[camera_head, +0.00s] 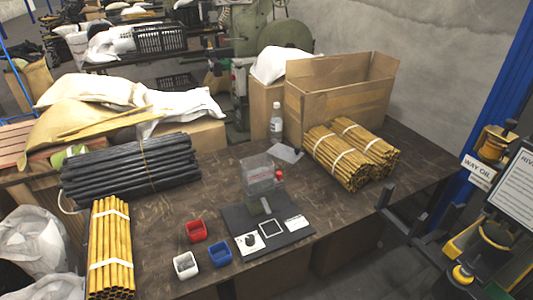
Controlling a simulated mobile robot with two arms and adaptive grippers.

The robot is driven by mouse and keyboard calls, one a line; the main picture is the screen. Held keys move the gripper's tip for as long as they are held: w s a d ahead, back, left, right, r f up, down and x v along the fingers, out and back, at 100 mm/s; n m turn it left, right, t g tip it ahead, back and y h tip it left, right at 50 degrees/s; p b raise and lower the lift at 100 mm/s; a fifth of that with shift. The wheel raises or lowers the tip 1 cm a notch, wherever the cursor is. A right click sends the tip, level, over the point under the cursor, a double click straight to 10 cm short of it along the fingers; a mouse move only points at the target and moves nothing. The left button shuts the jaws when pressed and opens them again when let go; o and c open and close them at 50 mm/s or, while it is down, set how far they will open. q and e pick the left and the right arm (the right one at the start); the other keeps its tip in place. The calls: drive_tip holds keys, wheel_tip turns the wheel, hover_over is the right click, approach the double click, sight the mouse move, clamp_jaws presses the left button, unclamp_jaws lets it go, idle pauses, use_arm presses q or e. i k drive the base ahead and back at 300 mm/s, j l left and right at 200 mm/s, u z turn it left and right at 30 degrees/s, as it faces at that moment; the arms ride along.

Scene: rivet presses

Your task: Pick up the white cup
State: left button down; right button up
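The white cup (186,265) is a small, square, open-topped container. It stands upright on the dark brown table (325,222) near the front edge, left of centre. A blue cup (220,253) of the same kind stands close to its right. A red cup (196,231) stands just behind it. The white cup's inside looks dark, and I cannot tell what is in it. Neither of my grippers is in view, and nothing is touching the cup.
A black board with a clear-topped device (258,172) is right of the cups. Black tubes (130,167) lie behind. A bottle (276,123) and cardboard box (335,100) are at the back.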

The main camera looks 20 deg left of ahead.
sight(185, 265)
drive_tip(key=u, duration=1.35)
